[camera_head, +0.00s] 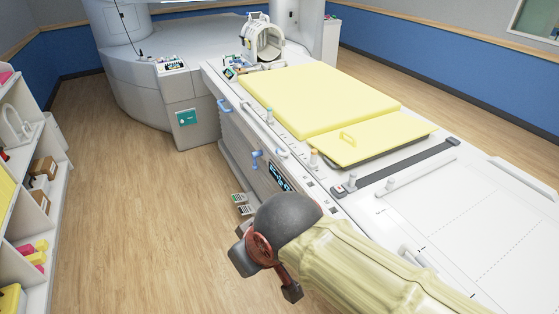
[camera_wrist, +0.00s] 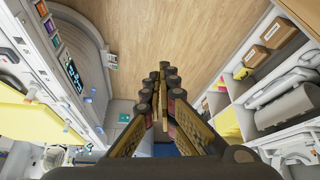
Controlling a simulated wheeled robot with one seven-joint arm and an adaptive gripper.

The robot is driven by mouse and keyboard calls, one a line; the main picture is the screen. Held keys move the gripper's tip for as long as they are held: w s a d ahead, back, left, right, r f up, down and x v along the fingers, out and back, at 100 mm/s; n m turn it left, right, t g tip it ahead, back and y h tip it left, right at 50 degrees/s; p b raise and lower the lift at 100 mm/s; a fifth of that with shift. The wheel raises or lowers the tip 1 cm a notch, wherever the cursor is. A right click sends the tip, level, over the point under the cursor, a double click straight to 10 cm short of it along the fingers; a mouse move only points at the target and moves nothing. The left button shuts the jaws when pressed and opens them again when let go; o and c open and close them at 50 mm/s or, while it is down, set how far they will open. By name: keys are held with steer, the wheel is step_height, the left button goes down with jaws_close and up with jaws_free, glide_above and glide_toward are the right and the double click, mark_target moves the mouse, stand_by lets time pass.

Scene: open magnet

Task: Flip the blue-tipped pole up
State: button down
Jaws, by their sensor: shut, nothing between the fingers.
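In the head view, my wrist is low at the centre beside the table, apart from the post; the fingertips are not clear there.
Blue handles (camera_head: 256,160) stick out from the table's side. The yellow pad (camera_head: 325,100) covers the table. A white shelf (camera_head: 38,215) stands at the left. The floor (camera_head: 150,210) between is clear.

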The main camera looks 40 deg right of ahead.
steer(key=shift+w, duration=0.1)
